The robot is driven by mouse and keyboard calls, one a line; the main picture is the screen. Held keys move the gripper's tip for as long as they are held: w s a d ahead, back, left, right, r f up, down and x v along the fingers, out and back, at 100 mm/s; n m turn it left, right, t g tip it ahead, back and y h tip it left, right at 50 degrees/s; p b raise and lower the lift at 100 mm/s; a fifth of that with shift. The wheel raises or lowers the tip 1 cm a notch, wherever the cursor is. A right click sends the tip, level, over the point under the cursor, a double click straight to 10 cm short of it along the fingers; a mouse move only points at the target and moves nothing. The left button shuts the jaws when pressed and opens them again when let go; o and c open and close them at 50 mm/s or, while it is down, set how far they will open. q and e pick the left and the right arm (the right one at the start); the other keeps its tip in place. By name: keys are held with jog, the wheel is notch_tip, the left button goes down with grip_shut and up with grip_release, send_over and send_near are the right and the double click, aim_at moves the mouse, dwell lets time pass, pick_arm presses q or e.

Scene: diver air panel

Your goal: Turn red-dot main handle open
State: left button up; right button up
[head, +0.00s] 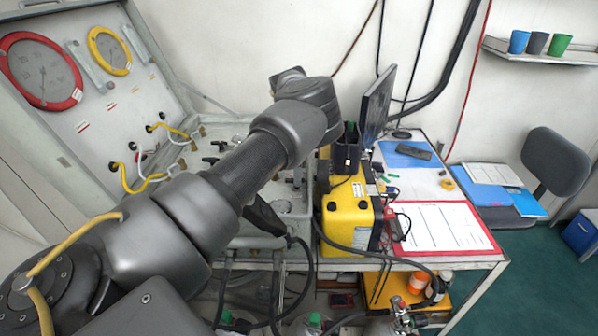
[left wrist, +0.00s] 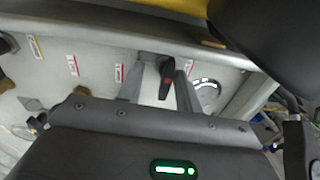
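In the left wrist view a dark handle with a red mark (left wrist: 167,78) stands out from the pale panel (left wrist: 100,62). My left gripper (left wrist: 158,90) is open, with its two grey fingers apart. The handle shows between them, close to the right finger, with a gap to the left finger. I cannot tell whether a finger touches it. In the head view my left arm reaches across the air panel case (head: 95,120) and hides much of its middle, including the handle. My right gripper is in neither view.
The open lid carries a red-rimmed gauge (head: 42,72), a yellow-rimmed gauge (head: 110,50) and yellow hoses (head: 140,185). A yellow box (head: 348,215) stands just right of the panel. Dark hoses hang in front.

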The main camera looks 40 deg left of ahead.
pick_arm(q)
jog(key=shift+s+r, duration=0.45)
jog(key=shift+s, duration=0.4)
jog(key=shift+s+a, duration=0.1)
jog(key=shift+c, duration=1.4)
jog(key=shift+w+f, duration=0.2)
jog(key=shift+w, duration=0.1)
jog(key=shift+c, duration=1.1)
jog(key=shift+w, duration=0.1)
grip_shut()
jog(key=shift+r+n, duration=0.1)
jog(key=shift+n, duration=1.6)
jog(key=n, duration=0.3)
jog(key=shift+n+b, duration=0.35)
jog(key=shift+n, duration=0.05)
jog(key=n, duration=0.3)
jog(key=shift+r+n+t, duration=0.1)
jog(key=shift+n+t, duration=0.2)
jog(key=shift+t, duration=0.1)
jog(key=n, duration=0.6)
jog(key=shift+d+b, duration=0.3)
jog(key=shift+b, duration=0.05)
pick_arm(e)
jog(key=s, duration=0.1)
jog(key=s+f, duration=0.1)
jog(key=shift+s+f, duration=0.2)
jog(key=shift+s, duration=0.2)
pick_arm(q)
jog(key=shift+n, duration=0.3)
